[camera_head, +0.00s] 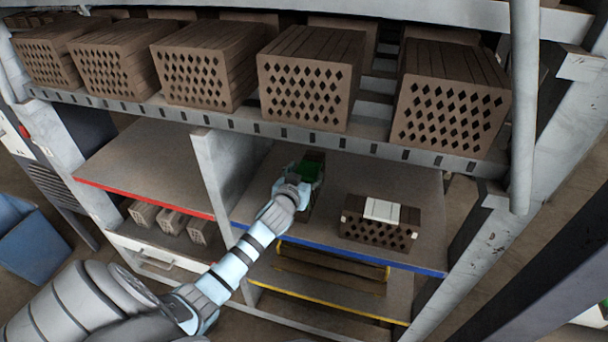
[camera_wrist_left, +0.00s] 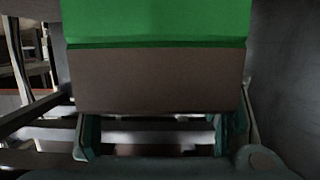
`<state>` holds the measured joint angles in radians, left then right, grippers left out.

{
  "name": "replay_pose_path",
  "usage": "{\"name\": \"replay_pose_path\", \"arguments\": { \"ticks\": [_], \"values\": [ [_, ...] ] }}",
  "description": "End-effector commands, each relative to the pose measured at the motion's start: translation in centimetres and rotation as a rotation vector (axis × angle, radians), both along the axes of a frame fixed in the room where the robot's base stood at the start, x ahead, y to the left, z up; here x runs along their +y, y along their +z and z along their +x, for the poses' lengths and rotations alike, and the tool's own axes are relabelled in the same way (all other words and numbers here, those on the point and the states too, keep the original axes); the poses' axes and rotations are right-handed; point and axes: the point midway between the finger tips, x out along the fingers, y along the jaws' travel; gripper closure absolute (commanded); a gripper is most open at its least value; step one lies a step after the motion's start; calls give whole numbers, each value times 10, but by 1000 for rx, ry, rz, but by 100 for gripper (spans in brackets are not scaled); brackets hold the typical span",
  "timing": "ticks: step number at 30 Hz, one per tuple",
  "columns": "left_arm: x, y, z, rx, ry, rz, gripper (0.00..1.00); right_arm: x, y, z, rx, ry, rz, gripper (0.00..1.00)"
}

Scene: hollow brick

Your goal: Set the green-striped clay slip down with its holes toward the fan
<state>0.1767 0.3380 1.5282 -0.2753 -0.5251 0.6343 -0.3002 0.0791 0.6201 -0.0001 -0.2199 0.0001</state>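The green-striped clay slip (camera_head: 314,168) is a brown block with a green band, at the back left of the blue-edged shelf (camera_head: 420,190). My left gripper (camera_head: 303,178) is at it and partly covers it. In the left wrist view the slip (camera_wrist_left: 160,75) fills the upper middle, green band above bare brown. The fingers of my left gripper (camera_wrist_left: 160,132) stand at its two sides and look shut on it. I cannot see its holes, or tell whether it touches the shelf. My right gripper is not in view. I cannot make out a fan.
A holed brick with a white stripe (camera_head: 378,222) sits on the blue-edged shelf, right of my gripper. Large holed bricks (camera_head: 310,80) line the rack above. A red-edged shelf (camera_head: 150,165) at left is empty. A grey upright panel (camera_head: 215,175) divides the shelves.

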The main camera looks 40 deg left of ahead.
Motion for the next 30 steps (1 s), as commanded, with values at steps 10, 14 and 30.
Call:
{"name": "replay_pose_path", "arguments": {
  "ticks": [10, 14, 30],
  "values": [
    [0, 1, -1, -1, 0, 1, 30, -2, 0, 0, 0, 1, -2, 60],
    [-3, 3, -10, 1, -1, 2, 30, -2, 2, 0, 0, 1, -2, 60],
    [-35, 35, -107, -1, 1, 1, 30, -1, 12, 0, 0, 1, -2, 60]
  ]
}}
